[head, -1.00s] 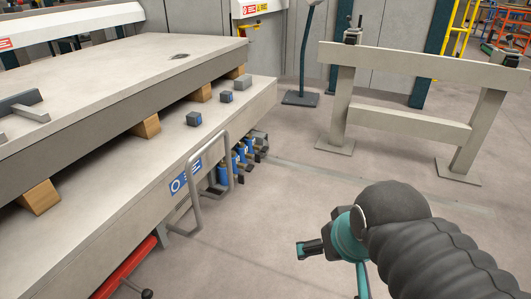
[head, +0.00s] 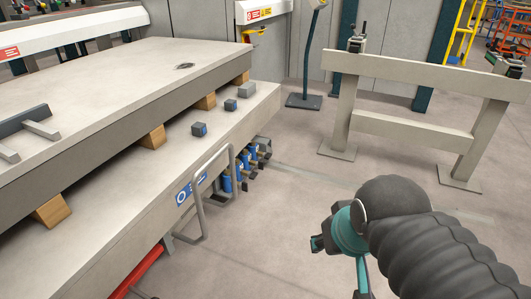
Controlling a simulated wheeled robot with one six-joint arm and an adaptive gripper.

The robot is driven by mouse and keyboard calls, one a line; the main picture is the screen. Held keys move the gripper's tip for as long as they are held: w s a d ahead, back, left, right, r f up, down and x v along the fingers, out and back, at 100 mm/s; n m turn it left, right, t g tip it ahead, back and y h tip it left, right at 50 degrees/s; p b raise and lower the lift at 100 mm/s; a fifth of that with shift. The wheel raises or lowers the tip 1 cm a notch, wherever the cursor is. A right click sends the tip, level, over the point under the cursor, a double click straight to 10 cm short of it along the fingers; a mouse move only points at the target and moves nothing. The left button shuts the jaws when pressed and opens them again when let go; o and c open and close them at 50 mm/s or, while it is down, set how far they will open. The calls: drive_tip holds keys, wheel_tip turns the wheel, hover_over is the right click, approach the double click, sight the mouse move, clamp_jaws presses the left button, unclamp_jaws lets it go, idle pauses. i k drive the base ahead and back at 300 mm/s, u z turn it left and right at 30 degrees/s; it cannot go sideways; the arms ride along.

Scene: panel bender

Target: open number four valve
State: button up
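A row of several blue valves (head: 241,172) with dark handles is mounted low on the side of the grey machine bed, behind a bent metal guard rail. They are small and partly hidden by the rail, and I cannot read any numbers or tell which one is number four. My gripper (head: 317,244) is at the lower middle right, over open floor, to the right of and apart from the valves. It is mostly hidden behind my wrist, so its fingers do not show clearly. Nothing is seen in it.
The bent grey guard rail (head: 206,196) stands in front of the valves. A red bar (head: 138,270) runs low along the bed (head: 110,240). A beige barrier frame (head: 420,75) stands at the back right. The floor between is clear.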

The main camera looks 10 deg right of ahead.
sight(267, 156)
drive_tip(key=z, duration=0.1)
drive_tip(key=i, duration=2.4)
drive_tip(key=u, duration=0.2)
